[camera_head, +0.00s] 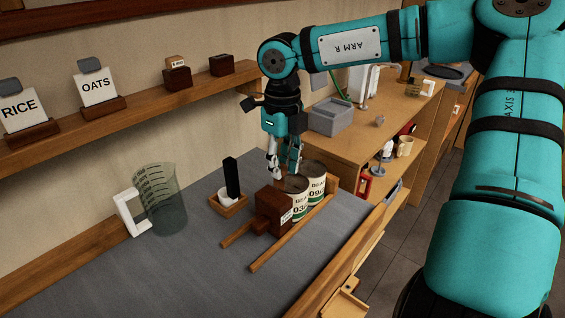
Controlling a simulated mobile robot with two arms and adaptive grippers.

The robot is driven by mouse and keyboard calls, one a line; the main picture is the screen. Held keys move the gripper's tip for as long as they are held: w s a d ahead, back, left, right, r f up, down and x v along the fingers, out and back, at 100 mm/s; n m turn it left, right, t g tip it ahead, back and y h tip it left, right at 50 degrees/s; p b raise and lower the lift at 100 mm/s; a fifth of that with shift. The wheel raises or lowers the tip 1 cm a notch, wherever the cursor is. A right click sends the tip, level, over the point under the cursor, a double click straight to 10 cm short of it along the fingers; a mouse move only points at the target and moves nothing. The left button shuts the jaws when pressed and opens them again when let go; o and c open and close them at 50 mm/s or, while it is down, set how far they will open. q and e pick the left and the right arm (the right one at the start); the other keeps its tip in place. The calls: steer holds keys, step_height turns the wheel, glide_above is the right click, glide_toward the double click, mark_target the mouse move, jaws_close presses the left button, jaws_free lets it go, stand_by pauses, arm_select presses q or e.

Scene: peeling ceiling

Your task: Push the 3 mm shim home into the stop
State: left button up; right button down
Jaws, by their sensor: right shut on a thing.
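My right gripper (283,172) points down just behind a dark brown block (270,212), above the left tin. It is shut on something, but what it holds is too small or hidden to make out. The brown block has a small pale label that I cannot read. It sits by two wooden rails, a long near one (285,238) and a far one (238,235). I cannot pick out the 3 mm shim, nor tell for sure which part is the stop. My left gripper is not in view.
Two labelled tins, left (299,205) and right (316,187), stand close behind the block. A small wooden tray (232,209) with a white cup and an upright black block is to the left. A measuring jug (165,200) stands farther left. The grey front worktop is clear.

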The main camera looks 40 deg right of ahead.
mark_target(282, 193)
steer(key=shift+f+b, duration=0.8)
steer(key=shift+f, duration=0.05)
steer(key=shift+f+b, duration=0.6)
steer(key=shift+f, duration=0.1)
steer(key=shift+f, duration=0.2)
steer(key=shift+f+b, duration=0.8)
steer(key=shift+b, duration=0.1)
steer(key=c, duration=1)
jaws_free()
steer(key=shift+r, duration=0.1)
steer(key=shift+c, duration=0.2)
